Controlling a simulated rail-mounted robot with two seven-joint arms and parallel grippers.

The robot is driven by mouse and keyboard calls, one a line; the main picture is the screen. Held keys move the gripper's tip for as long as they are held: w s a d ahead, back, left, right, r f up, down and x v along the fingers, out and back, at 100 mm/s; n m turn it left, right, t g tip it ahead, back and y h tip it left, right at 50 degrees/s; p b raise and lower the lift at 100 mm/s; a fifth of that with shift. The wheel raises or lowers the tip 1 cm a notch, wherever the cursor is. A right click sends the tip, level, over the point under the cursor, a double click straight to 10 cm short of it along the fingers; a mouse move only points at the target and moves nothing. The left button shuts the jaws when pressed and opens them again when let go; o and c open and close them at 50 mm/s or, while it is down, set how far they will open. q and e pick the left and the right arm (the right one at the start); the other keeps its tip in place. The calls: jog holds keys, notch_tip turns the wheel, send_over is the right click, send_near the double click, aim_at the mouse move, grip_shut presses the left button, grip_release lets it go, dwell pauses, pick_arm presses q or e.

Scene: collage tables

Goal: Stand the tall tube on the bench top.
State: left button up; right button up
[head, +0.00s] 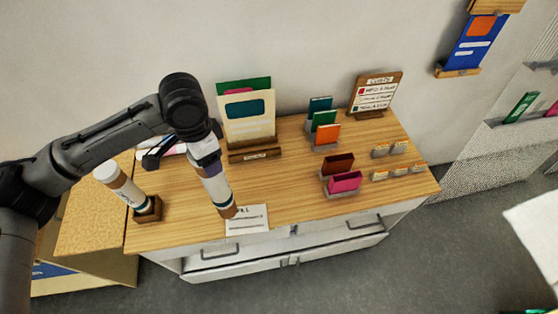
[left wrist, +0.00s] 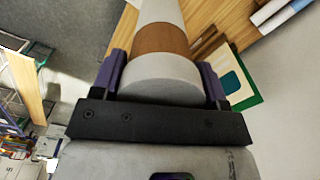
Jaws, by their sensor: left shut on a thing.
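My left gripper (head: 205,158) is shut around the upper part of a tall tube (head: 217,188), white with brown and dark bands. The tube hangs below it, leaning slightly, its lower end by a white label card (head: 248,220) on the wooden bench top (head: 285,185). I cannot tell whether that end touches the wood. In the left wrist view the purple fingers (left wrist: 162,78) sit on both sides of the tube's pale end, with a brown band (left wrist: 160,40) beyond it. A second white and brown tube (head: 121,184) leans in a wooden block at the bench's left end. My right gripper is out of view.
A wooden stand (head: 255,153) with cream and green boards is behind the held tube. Coloured cards in holders (head: 342,182), a sign (head: 375,93) and several small labelled blocks (head: 398,172) fill the right side. Bare wood lies between the tube and the card holders.

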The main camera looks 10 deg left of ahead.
pick_arm(q)
jog(key=w+a+m+p, duration=0.2)
jog(key=m, duration=1)
jog(key=w+a+m+p, duration=0.2)
jog(key=a+m+p, duration=0.1)
jog(key=m, duration=0.9)
jog(key=shift+w+r+m, duration=0.2)
jog(key=shift+r+m, duration=0.2)
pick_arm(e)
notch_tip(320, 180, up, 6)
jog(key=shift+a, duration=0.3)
pick_arm(q)
jog(key=w+a+f+p, duration=0.3)
jog(key=a+f+p, duration=0.2)
jog(key=a+f, duration=0.6)
jog(key=shift+a, duration=0.25)
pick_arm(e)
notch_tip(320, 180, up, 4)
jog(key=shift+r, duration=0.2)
pick_arm(q)
jog(key=shift+f, duration=0.15)
jog(key=o, duration=1.6)
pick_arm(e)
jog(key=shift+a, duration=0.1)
